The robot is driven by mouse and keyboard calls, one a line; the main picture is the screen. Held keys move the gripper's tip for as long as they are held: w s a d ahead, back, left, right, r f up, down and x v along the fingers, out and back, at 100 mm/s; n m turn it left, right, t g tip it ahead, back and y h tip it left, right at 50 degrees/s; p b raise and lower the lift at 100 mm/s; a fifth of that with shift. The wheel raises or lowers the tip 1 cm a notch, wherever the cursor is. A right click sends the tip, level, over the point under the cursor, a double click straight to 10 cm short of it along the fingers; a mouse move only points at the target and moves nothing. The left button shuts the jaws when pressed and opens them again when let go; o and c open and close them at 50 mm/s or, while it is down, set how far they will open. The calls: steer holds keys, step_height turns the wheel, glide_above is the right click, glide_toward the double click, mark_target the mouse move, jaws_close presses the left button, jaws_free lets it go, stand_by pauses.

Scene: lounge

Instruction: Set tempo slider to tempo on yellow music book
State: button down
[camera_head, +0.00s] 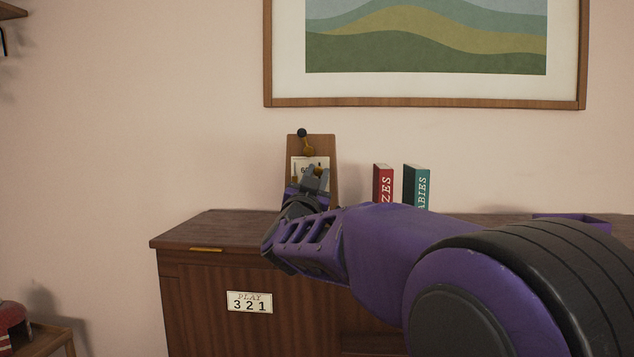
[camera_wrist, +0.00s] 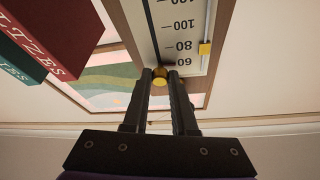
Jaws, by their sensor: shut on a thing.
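A wooden metronome (camera_head: 331,160) stands upright on the cabinet, with a pale scale plate (camera_head: 310,161) and a dark ball on a brass piece (camera_head: 308,149) at its top. In the wrist view the scale plate (camera_wrist: 171,32) appears upside down, with 60, 80 and 100 readable. A small yellow marker (camera_wrist: 205,48) sits at the plate's edge beside 80. My gripper (camera_head: 316,174) is in front of the metronome, its fingertips (camera_wrist: 160,73) shut on a round brass knob (camera_wrist: 160,76) near the 60 end. The fingers hide part of the metronome. I see no yellow music book.
A red book (camera_head: 383,184) and a green book (camera_head: 416,187) stand right of the metronome; they also show in the wrist view. The dark wood cabinet (camera_head: 190,232) bears a plaque (camera_head: 250,302) reading "PLAY 3 2 1". A framed picture (camera_head: 425,101) hangs above. The cabinet top's left end is clear.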

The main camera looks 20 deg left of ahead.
steer(key=c, duration=1.1)
jaws_free()
steer(key=shift+r, duration=0.35)
steer(key=o, duration=0.4)
steer(key=shift+f, duration=0.15)
steer(key=b+v, duration=0.2)
steer(key=v, duration=1.5)
steer(key=shift+s+f+b, duration=0.15)
steer(key=shift+b, duration=0.2)
